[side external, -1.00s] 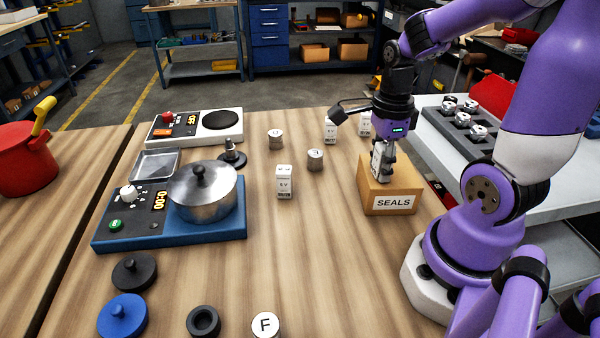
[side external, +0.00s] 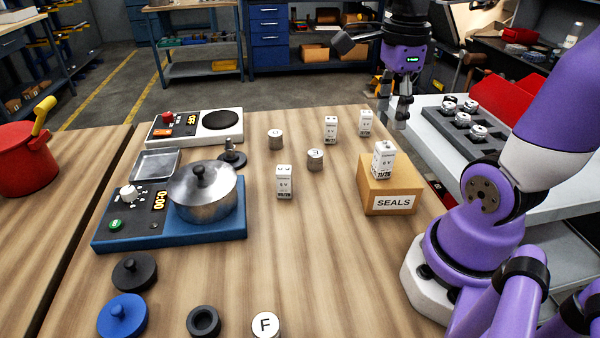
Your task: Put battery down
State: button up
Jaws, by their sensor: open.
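A white battery (side external: 383,160) with dark print stands upright on top of the cardboard box labelled SEALS (side external: 376,196). My gripper (side external: 395,112) is open and empty, above and beyond the box, apart from the battery. Three more white batteries stand upright on the wooden table: one near the middle (side external: 284,182) and two toward the back, one at left (side external: 330,130) and one at right (side external: 365,123).
Small metal cylinders (side external: 315,159) stand mid-table. A pot (side external: 203,192) sits on the blue timer plate at left, with a white hotplate (side external: 196,127) behind. A grey tray of parts (side external: 466,122) lies right.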

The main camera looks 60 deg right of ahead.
jog(key=shift+r, duration=0.5)
jog(key=shift+a+r+n, duration=0.1)
jog(key=shift+a+n, duration=0.1)
jog(key=shift+n, duration=0.3)
jog(key=w+a+f+n+t, duration=0.1)
jog(key=a+n, duration=0.4)
jog(key=n, duration=0.8)
jog(key=w+a+f+n+t, duration=0.1)
jog(key=a+n+t, duration=0.3)
jog(key=n, duration=0.9)
jog(key=shift+w+a+t, duration=0.25)
jog(key=shift+a+t, duration=0.05)
jog(key=shift+a, duration=0.15)
jog(key=shift+f, duration=0.1)
jog(key=shift+o, duration=0.5)
